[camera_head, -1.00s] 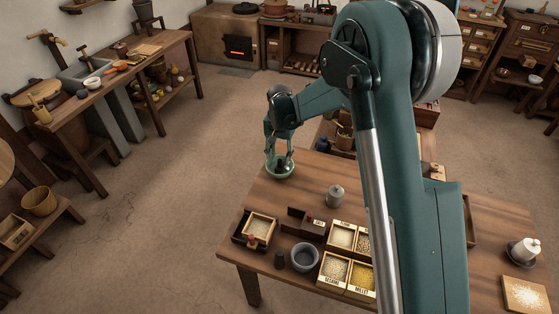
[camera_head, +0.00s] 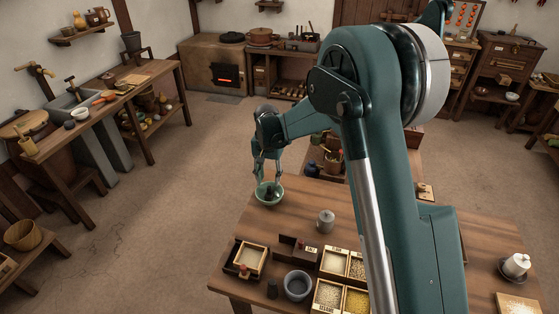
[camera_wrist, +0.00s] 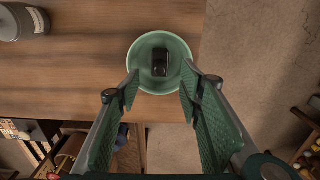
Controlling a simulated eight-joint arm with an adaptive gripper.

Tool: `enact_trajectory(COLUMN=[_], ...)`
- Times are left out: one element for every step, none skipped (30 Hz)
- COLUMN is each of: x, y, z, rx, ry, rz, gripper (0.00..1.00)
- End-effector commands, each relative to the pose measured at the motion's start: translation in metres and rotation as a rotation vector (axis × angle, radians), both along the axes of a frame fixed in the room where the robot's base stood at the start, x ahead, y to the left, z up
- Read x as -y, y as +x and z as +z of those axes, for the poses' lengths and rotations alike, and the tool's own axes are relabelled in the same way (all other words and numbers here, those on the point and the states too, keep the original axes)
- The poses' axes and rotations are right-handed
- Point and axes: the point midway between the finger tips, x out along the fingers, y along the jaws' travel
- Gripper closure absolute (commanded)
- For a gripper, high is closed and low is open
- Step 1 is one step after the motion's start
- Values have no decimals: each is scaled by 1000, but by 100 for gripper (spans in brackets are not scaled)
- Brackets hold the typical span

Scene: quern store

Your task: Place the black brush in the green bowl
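The green bowl (camera_head: 273,204) stands at the far left corner of the wooden table in the head view. It also shows in the wrist view (camera_wrist: 160,90), near the table edge. The black brush, a small dark block-like shape (camera_wrist: 160,62), sits inside the bowl in the wrist view; its lower end is hidden from above. My gripper (camera_head: 267,180) is right over the bowl. In the wrist view the two green fingers of my gripper (camera_wrist: 160,88) are spread apart on either side, with a gap to the brush.
A grey lidded jar (camera_head: 326,222) stands to the bowl's right; it shows at upper left in the wrist view (camera_wrist: 22,20). Grain boxes (camera_head: 328,296), a grey bowl (camera_head: 298,285) and a small dark cylinder (camera_head: 272,288) are nearer. Bare tabletop lies around the green bowl.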

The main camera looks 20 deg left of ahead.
Motion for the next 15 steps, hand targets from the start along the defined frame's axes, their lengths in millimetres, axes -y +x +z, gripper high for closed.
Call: enact_trajectory(x=[0, 0, 0, 0, 1, 1, 2, 4, 6, 8, 10, 13, 16, 20, 25], y=[0, 0, 0, 0, 0, 0, 0, 0, 0, 0, 0, 0, 0, 0, 0], z=[0, 0, 0, 0, 1, 2, 3, 4, 7, 9, 11, 15, 19, 23, 28], rx=[0, 0, 0, 0, 0, 1, 2, 3, 4, 6, 7, 10, 12, 15, 19], ry=[0, 0, 0, 0, 0, 1, 1, 2, 3, 4, 5, 7, 8, 10, 12], rz=[0, 0, 0, 0, 0, 0, 0, 0, 0, 0, -1, -1, -1, -1, -2], gripper=[63, 63, 63, 63, 63, 63, 63, 63, 63, 63, 63, 63, 63, 63, 63])
